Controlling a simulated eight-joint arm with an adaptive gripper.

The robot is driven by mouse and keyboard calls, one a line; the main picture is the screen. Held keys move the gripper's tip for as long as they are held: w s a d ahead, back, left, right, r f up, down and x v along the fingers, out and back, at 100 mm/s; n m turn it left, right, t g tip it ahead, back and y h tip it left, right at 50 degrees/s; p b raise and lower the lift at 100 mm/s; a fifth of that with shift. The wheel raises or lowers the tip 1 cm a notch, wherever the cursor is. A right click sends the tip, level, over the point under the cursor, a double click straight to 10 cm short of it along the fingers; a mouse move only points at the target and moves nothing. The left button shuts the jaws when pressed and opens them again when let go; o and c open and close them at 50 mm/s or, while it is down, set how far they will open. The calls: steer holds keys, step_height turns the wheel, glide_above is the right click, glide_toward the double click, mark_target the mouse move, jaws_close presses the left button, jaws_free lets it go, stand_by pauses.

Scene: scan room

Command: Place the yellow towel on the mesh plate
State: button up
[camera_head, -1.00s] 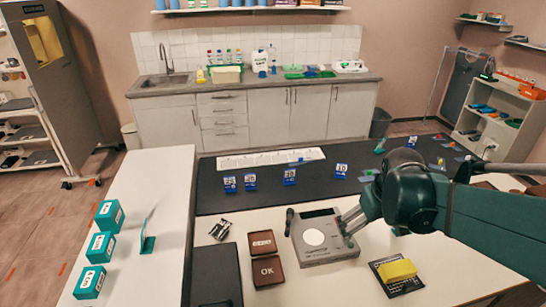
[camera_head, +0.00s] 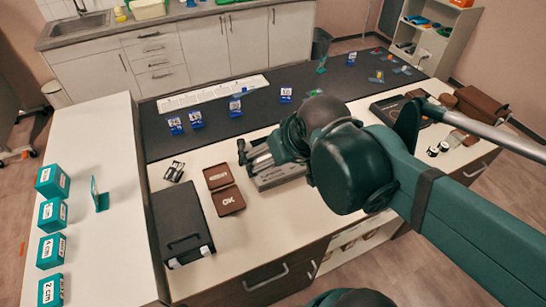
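Neither the yellow towel nor the mesh plate shows now; my arm covers much of the bench to the right of the scale. My gripper (camera_head: 260,156) is over the grey scale (camera_head: 272,180) on the white bench (camera_head: 240,232) and hides most of it. The fingers are small and partly covered by the wrist, so I cannot tell whether they are open or shut, or whether they hold anything.
Left of the scale lie two brown boxes (camera_head: 226,199), one marked OK, and a black case (camera_head: 183,226). Blue numbered blocks (camera_head: 236,109) stand on the dark mat (camera_head: 215,135). Teal boxes (camera_head: 52,214) line the left table. A brown case (camera_head: 480,106) lies at right.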

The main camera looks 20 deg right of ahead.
steer(key=shift+s+a+r+t, duration=0.15)
steer(key=shift+s+a, duration=0.15)
steer(key=shift+a, duration=0.2)
steer(key=shift+s+a+r+t, duration=0.15)
steer(key=shift+s+a, duration=0.15)
steer(key=shift+a, duration=0.2)
